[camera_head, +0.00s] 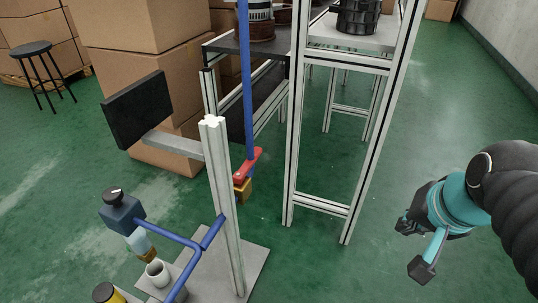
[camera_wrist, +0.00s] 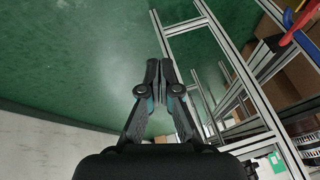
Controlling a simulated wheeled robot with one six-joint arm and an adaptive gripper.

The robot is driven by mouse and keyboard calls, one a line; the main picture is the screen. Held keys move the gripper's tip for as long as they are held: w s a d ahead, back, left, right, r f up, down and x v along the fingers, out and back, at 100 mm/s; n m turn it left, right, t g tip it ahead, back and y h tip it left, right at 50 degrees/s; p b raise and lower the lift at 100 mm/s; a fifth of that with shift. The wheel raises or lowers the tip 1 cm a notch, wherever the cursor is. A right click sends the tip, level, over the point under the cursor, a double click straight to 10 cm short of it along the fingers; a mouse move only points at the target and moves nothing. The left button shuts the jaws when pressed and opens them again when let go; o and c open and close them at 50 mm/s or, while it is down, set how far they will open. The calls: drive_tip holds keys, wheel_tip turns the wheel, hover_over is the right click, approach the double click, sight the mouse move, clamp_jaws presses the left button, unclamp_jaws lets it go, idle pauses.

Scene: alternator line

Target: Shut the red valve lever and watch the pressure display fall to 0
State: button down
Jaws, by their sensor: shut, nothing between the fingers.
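The red valve lever (camera_head: 247,165) sits on a brass-yellow valve body (camera_head: 243,190) at the lower end of a vertical blue pipe, beside a pale metal post. The lever slants up to the right. Its red part also shows at the upper right edge of the wrist view (camera_wrist: 299,25). A dark flat panel (camera_head: 137,108), possibly the pressure display, is on a grey bracket left of the post; no reading shows on it. My gripper (camera_wrist: 158,66) is shut and empty in the wrist view, over the green floor and apart from the lever. My arm is right of the valve stand in the head view.
A tall aluminium frame (camera_head: 294,150) stands between the valve and my arm. A blue regulator (camera_head: 122,212) with a black knob and bent blue pipe (camera_head: 165,232) are left of the post. Cardboard boxes (camera_head: 135,55) and a black stool (camera_head: 33,50) are behind. Green floor is open at right.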

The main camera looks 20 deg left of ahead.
sight(248, 163)
drive_tip(key=w+a+f+m+g+y+b, duration=0.2)
drive_tip(key=w+a+m+y, duration=0.1)
drive_tip(key=w+a+m, duration=0.5)
drive_tip(key=w+a+f+m+g+y+b, duration=0.2)
drive_tip(key=w+a+m, duration=0.6)
drive_tip(key=w+a, duration=0.6)
drive_tip(key=w+f+y+b, duration=0.1)
drive_tip(key=w+y, duration=0.1)
drive_tip(key=w, duration=0.1)
drive_tip(key=shift+a+f+y+b, duration=0.15)
drive_tip(key=shift+f+y+b, duration=0.05)
drive_tip(key=shift+y+b, duration=0.1)
drive_tip(key=shift+f, duration=0.1)
drive_tip(key=a+r+b+x, duration=0.2)
drive_tip(key=x, duration=1)
drive_tip(key=shift+a+f, duration=0.2)
drive_tip(key=shift+a, duration=0.05)
drive_tip(key=shift+w, duration=0.1)
